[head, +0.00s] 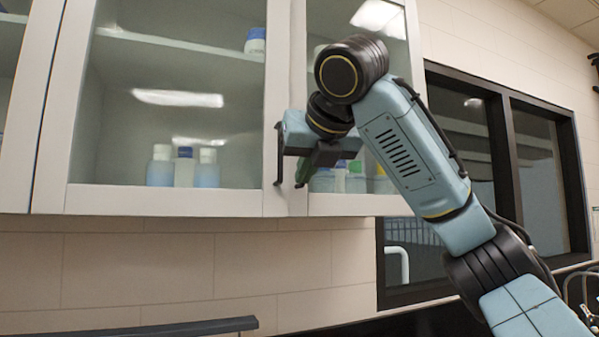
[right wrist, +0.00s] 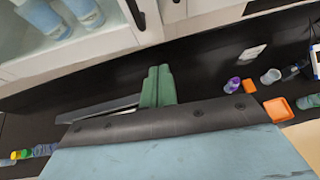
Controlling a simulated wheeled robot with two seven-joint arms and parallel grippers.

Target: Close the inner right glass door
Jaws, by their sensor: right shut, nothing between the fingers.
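A wide glass door (head: 165,200) with a dark vertical handle (head: 278,155) at its right edge fills the left of the head view. To its right is another glass door (head: 355,205), partly hidden behind my right arm. Both look about flush along the bottom; I see no clear gap, and cannot tell which is the inner right one. My right gripper (head: 303,172) is in front of the seam between them, just right of the handle. Its green fingers (right wrist: 158,86) are shut and empty in the right wrist view. Contact with a door cannot be told. My left gripper is out of view.
Bottles (head: 184,167) stand on a shelf behind the glass. A dark-framed window (head: 500,150) is at the right. In the right wrist view, a dark counter below holds a purple item (right wrist: 233,84), a cup (right wrist: 270,76) and an orange tray (right wrist: 278,109).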

